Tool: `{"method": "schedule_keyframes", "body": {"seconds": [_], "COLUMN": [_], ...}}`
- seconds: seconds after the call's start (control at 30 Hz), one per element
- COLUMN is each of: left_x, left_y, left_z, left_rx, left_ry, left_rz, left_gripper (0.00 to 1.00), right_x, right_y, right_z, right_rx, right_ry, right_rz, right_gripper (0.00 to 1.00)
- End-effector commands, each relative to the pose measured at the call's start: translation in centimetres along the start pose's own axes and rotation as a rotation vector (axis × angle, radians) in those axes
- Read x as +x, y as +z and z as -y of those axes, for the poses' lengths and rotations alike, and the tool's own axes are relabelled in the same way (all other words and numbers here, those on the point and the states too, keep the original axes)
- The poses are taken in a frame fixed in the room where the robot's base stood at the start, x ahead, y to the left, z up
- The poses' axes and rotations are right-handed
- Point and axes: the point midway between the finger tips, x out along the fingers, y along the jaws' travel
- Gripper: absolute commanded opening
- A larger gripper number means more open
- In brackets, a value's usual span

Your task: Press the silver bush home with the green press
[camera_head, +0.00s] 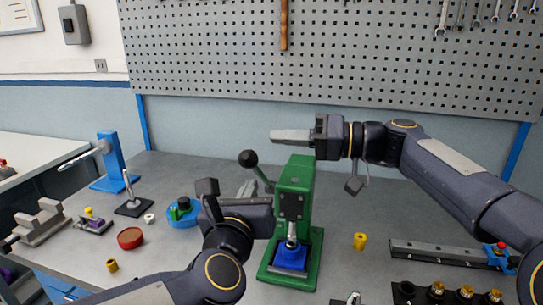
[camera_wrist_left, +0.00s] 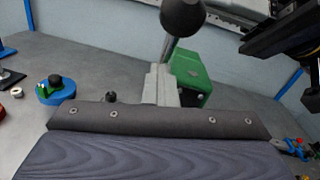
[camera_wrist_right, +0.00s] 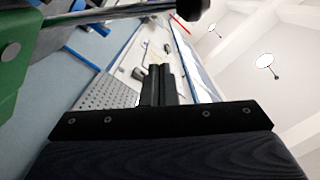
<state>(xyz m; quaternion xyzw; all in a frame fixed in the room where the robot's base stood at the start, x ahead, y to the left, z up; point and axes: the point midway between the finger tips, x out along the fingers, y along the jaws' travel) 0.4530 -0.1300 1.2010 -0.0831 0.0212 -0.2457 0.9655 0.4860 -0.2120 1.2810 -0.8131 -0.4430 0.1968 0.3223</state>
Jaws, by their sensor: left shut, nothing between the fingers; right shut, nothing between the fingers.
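The green press (camera_head: 294,185) stands on the bench, right of centre in the head view. Its lever ends in a black ball (camera_head: 248,158) up and to the left; the ball also shows in the left wrist view (camera_wrist_left: 183,15). A blue block (camera_head: 291,258) sits on the press base, with a silver part (camera_head: 291,240) above it under the press head; I cannot tell bush from ram there. My left gripper (camera_head: 248,187) is shut and empty, left of the press and below the ball. My right gripper (camera_head: 274,136) is shut and empty, above the press, apart from the ball.
A yellow bush (camera_head: 360,241) stands right of the press. A black rail (camera_head: 445,254) lies further right, with several brass-topped parts in front. A blue round fixture (camera_head: 180,217), a red dish (camera_head: 130,238) and a blue stand (camera_head: 110,160) are at left. The pegboard (camera_head: 220,60) closes the back.

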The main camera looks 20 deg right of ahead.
Motion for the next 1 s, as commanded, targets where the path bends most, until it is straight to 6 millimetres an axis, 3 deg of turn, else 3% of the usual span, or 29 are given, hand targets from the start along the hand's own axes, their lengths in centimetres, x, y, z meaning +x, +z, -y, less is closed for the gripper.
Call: {"method": "schedule_keyframes", "body": {"seconds": [0.07,0.3,0.77,1.0], "left_x": [0.0,0.0,0.0,0.0], "left_y": [0.0,0.0,0.0,0.0], "left_z": [0.0,0.0,0.0,0.0], "left_rx": [0.0,0.0,0.0,0.0], "left_ry": [0.0,0.0,0.0,0.0], "left_rz": [0.0,0.0,0.0,0.0], "left_gripper": [0.0,0.0,0.0,0.0], "right_x": [1.7,2.1,2.2,2.5], "right_y": [0.1,3.3,4.0,5.8], "right_z": [0.1,0.0,0.0,0.1], "right_rx": [0.0,0.002,-0.002,-0.06], "right_ry": [-0.003,0.0,0.001,0.003], "right_rz": [0.002,0.0,-0.001,-0.001], "right_gripper": [0.0,0.0,0.0,0.0]}}
